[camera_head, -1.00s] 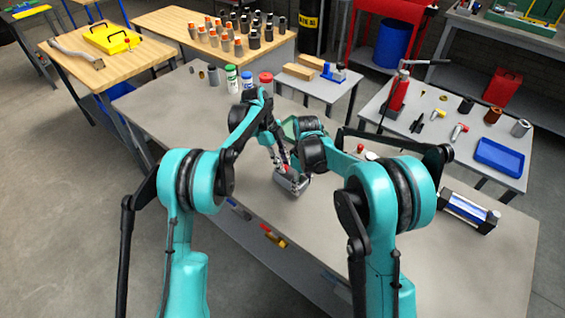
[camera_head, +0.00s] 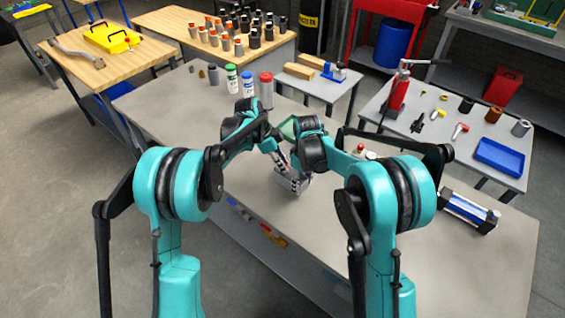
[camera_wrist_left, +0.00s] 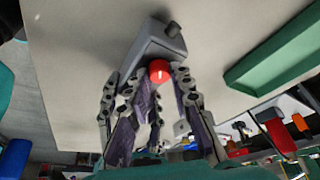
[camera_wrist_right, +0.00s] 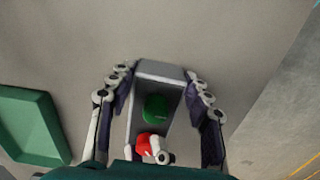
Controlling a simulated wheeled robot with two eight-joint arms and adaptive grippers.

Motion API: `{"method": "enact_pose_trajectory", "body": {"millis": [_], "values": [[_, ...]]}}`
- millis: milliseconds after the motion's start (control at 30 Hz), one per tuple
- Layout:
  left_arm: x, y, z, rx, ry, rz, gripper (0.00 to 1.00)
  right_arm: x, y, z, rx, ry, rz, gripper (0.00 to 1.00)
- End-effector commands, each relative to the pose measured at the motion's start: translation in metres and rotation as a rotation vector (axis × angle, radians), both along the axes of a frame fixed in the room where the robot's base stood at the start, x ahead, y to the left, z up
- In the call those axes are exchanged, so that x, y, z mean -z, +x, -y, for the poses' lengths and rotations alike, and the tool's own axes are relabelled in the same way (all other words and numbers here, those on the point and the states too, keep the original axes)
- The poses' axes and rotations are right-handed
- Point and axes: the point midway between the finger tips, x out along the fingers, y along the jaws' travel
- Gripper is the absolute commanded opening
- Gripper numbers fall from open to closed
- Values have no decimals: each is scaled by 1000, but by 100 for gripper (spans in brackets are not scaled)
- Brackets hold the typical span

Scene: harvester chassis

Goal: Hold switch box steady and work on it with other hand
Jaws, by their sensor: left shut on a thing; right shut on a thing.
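The switch box (camera_head: 291,184) is a small grey box at the middle of the grey bench, largely covered by my grippers. In the left wrist view the grey box (camera_wrist_left: 153,50) shows a dark round stub and a red button (camera_wrist_left: 159,71). In the right wrist view its open-looking face shows a green button (camera_wrist_right: 155,109) and a red one (camera_wrist_right: 148,146). My right gripper (camera_wrist_right: 158,90) is shut on the box, a finger along each side. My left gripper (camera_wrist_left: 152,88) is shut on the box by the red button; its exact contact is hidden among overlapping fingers.
A green tray (camera_wrist_right: 35,125) lies beside the box. Capped bottles (camera_head: 247,84) stand at the bench's back. A blue-and-black device (camera_head: 468,212) sits at the right end. Coloured items (camera_head: 271,234) show at the front edge. The bench's left part is clear.

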Motion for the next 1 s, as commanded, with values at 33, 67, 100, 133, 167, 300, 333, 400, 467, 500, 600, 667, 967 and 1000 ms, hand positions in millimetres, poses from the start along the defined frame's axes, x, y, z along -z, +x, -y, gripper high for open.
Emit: {"method": "enact_pose_trajectory", "body": {"millis": [33, 67, 100, 133, 167, 300, 333, 400, 467, 500, 600, 667, 967, 1000], "values": [[0, -1, 0, -44, 1, 1, 0, 0, 0, 0, 0, -1, -1, 0], [0, -1, 0, -72, 1, 1, 0, 0, 0, 0, 0, -1, -1, 0], [0, -1, 0, -110, 1, 2, 0, 0, 0, 0, 0, -1, -1, 0], [0, -2, 0, -138, 1, 1, 0, 0, 0, 0, 0, -1, -1, 0], [0, -2, 0, -167, 0, 2, 0, 0, 0, 0, 0, -1, -1, 0], [0, -3, 1, -299, 1, 1, 0, 0, 0, 0, 0, -1, -1, 0], [0, -3, 1, -328, 1, 2, 0, 0, 0, 0, 0, -1, -1, 0], [0, -3, 1, -394, 0, 1, 0, 0, 0, 0, 0, -1, -1, 0], [0, -4, 1, -450, 1, 2, 0, 0, 0, 0, 0, -1, -1, 0], [0, -4, 1, -486, 1, 1, 0, 0, 0, 0, 0, -1, -1, 0], [0, -5, 2, -572, 1, 1, 0, 0, 0, 0, 0, -1, -1, 0], [0, -4, 2, -621, 0, 1, 0, 0, 0, 0, 0, -1, -1, 0], [0, -5, 3, -807, 1, 0, 0, 0, 0, 0, 0, -1, -1, 0], [0, -5, 3, -823, 1, 1, 0, 0, 0, 0, 0, -1, -1, 0]]}}
